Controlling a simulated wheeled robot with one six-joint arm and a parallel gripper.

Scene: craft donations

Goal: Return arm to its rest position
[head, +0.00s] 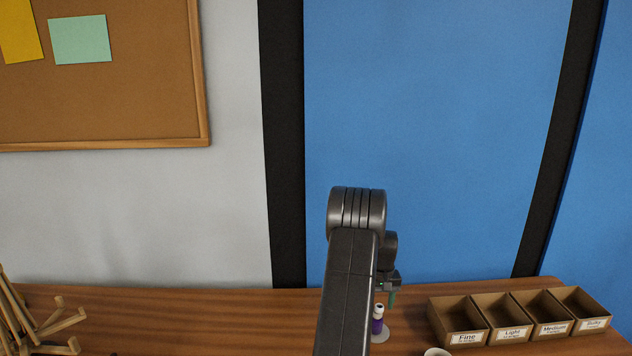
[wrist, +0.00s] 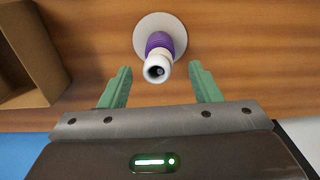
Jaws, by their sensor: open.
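My arm reaches out over the wooden table in the head view. My gripper (wrist: 160,88) is open and empty, its two green fingers apart in the wrist view. A spool of purple thread (wrist: 160,42) on a white round base stands just beyond the fingertips, between their lines and not gripped. In the head view the purple spool (head: 377,325) stands on the table below my gripper (head: 391,298), partly hidden by my arm.
Several open cardboard boxes labelled Fine (head: 467,338), Light, Medium and one more stand in a row at the right. A wooden rack with pegs (head: 40,330) is at the left. A white round item (head: 436,352) shows at the bottom edge. A corkboard (head: 110,90) hangs behind.

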